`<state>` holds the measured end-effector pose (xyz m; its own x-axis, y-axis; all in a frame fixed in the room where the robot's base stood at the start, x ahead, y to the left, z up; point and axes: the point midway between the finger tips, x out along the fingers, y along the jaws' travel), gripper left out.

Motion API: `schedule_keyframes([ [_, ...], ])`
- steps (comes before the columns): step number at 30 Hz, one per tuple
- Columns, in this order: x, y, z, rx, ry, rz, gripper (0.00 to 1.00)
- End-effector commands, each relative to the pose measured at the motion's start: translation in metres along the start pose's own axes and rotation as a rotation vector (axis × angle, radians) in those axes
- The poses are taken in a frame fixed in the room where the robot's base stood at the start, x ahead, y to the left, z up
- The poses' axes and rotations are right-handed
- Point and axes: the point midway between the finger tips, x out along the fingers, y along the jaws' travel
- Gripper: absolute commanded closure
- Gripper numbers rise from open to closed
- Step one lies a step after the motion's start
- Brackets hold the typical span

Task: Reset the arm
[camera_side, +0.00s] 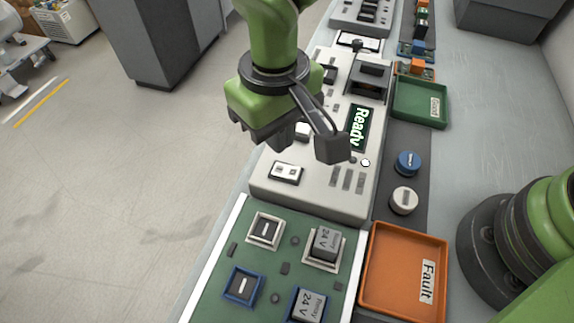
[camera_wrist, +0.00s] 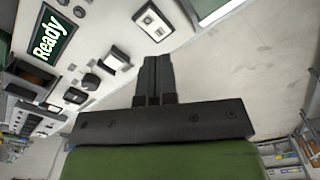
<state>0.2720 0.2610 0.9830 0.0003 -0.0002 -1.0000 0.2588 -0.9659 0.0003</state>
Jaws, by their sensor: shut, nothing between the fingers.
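My gripper (camera_wrist: 153,80) is shut and empty; its two dark fingers meet in the wrist view. In the side view my green wrist hangs over the near part of the white tester with a lit "Ready" screen (camera_side: 357,128). The screen also shows at the upper left of the wrist view (camera_wrist: 48,38). The fingertips are hard to make out in the side view. A white rocker switch (camera_side: 286,173) sits on the tester's near left corner.
A green board (camera_side: 261,273) with relay sockets and grey 24 V relays (camera_side: 325,243) lies in front. An orange Fault tray (camera_side: 398,307) and a green tray (camera_side: 414,104) stand to the right. Blue (camera_side: 408,163) and white (camera_side: 403,201) round knobs lie between them. Floor is open at left.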

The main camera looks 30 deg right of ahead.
Motion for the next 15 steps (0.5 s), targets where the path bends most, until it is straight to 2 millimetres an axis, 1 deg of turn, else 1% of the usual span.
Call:
schedule_keyframes([
  [3,-0.0092,-0.0002,-0.0004,-0.001,0.002,-0.001,1.0],
  [6,-0.0126,-0.0001,0.0,0.0,0.0,-0.001,1.0],
  [15,-0.0132,0.0,0.0002,0.0,0.0,0.0,1.0],
])
